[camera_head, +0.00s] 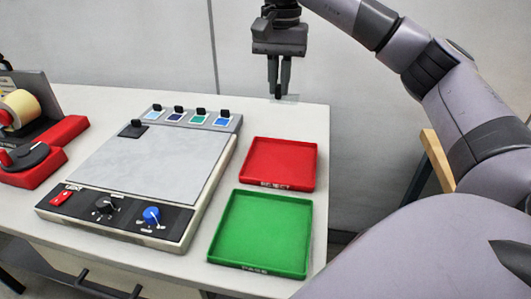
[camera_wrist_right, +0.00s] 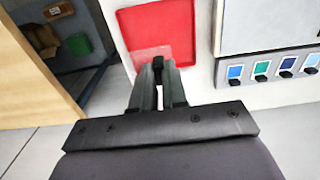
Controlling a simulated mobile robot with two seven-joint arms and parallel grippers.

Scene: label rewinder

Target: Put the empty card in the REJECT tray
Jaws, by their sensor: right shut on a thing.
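My right gripper (camera_head: 279,92) is shut on a small, clear, see-through card (camera_head: 290,98). It holds the card above the far right part of the table, behind the red tray. The red REJECT tray (camera_head: 280,163) lies flat and empty at the table's right side. In the right wrist view, the gripper (camera_wrist_right: 159,88) points toward the red tray (camera_wrist_right: 158,25), and the faint card (camera_wrist_right: 150,53) overlaps the tray's near corner in the picture. The card looks apart from the tray. My left gripper is not in view.
A green tray (camera_head: 262,232) is in front of the red one. A flat device (camera_head: 150,165) with knobs and several colour swatches stands left of the trays. A red rewinder (camera_head: 40,150) is at the far left. A wooden-framed shelf (camera_wrist_right: 40,60) stands beside the table.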

